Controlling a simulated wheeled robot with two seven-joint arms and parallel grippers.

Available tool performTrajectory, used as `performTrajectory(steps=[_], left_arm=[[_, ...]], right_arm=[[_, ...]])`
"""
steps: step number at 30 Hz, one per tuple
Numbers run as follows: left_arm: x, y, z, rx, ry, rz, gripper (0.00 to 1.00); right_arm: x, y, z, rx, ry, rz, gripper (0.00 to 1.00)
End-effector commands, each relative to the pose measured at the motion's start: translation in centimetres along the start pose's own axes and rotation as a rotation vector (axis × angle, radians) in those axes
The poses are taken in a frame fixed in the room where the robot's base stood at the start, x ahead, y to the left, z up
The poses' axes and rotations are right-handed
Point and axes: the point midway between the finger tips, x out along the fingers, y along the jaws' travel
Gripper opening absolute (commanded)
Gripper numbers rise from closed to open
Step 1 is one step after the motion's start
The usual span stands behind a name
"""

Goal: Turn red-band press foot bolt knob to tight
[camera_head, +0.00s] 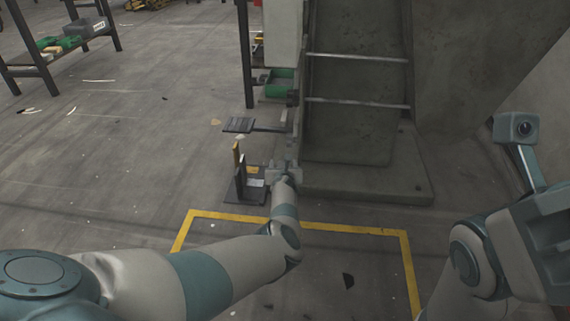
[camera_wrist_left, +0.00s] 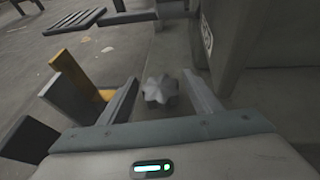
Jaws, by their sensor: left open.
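A grey star-shaped knob (camera_wrist_left: 160,89) shows in the left wrist view, low beside the press. My left gripper (camera_wrist_left: 162,80) is open, with one finger on each side of the knob and visible gaps on both sides. I cannot tell how deep the knob sits between the fingers. In the head view my left gripper (camera_head: 282,172) is at the left front corner of the big grey press (camera_head: 355,120) and hides the knob. No red band shows on the press. Part of my right gripper (camera_head: 545,235) is at the right edge; its fingertips are not visible.
A pedal-like stand with dark plates and a yellow upright (camera_head: 237,155) is close on the left of my left gripper. A yellow floor line (camera_head: 345,229) runs in front. Open floor lies to the left.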

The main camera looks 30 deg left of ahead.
Motion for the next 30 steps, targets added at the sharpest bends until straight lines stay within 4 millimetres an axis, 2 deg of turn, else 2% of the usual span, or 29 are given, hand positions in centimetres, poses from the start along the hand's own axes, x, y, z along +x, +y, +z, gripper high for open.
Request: performTrajectory(steps=[8,9,14,30], left_arm=[[0.0,0.0,0.0,0.000,0.000,0.000,0.58],[0.0,0.0,0.0,0.000,0.000,0.000,0.53],[0.0,0.0,0.0,0.000,0.000,0.000,0.17],[0.0,0.1,0.6,0.035,-0.002,-0.077,0.17]], right_arm=[[0.1,0.0,-0.1,0.002,0.004,0.002,0.00],[0.1,0.0,-0.1,0.003,0.004,0.002,0.00],[0.1,-0.1,-0.1,0.005,0.005,0.002,0.00],[1.3,0.3,0.7,-0.005,-0.004,-0.003,0.00]])
